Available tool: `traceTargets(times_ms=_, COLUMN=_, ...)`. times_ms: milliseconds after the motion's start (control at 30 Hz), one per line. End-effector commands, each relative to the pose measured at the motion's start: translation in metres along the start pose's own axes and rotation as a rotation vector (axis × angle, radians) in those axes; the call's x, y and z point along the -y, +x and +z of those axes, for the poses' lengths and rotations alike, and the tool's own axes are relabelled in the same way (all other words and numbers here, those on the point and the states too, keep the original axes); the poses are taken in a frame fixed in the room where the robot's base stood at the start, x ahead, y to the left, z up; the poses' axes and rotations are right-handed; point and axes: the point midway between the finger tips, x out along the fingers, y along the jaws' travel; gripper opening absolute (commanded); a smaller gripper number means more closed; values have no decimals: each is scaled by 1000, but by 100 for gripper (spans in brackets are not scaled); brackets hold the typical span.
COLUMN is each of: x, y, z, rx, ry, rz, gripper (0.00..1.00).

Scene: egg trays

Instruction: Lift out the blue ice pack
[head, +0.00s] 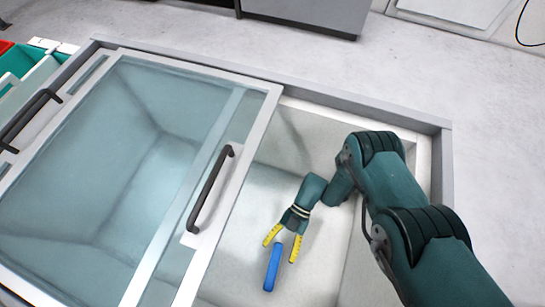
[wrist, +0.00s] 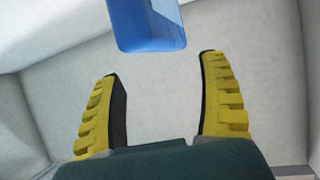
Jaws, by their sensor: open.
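The blue ice pack (head: 272,267) is a slim blue block inside the white chest, in the open right part. In the wrist view the blue ice pack (wrist: 146,24) is at the top centre, cut off by the frame edge. My gripper (head: 281,250) reaches down into the chest with its yellow fingers spread. In the wrist view my gripper (wrist: 162,66) is open and empty. The pack lies just beyond the fingertips, near the gap between them, with no visible contact. I cannot tell how the pack is supported.
A sliding glass lid (head: 130,150) with a dark handle (head: 211,188) covers the left part of the chest. The chest's grey rim (head: 441,180) runs along the right, beneath my arm. The white inner walls (wrist: 40,110) surround my gripper. Coloured bins (head: 25,65) stand at the far left.

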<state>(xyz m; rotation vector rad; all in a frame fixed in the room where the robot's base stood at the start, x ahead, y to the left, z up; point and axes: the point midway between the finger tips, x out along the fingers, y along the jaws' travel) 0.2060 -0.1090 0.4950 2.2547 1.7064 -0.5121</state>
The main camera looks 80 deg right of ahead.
Motion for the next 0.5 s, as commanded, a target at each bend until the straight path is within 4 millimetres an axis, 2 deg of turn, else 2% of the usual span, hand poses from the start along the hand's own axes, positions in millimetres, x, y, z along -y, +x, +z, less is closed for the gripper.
traceTargets(times_ms=167, x=2, y=20, z=5, rx=1, ry=1, rz=0, gripper=76)
traceTargets(times_ms=300, x=8, y=46, z=13, rx=-1, ry=3, rz=-1, gripper=76)
traceTargets(times_ms=400, x=7, y=59, z=10, rx=0, ry=0, rz=-1, gripper=76)
traceTargets(times_ms=500, x=7, y=64, z=9, rx=3, ry=0, rz=1, gripper=76)
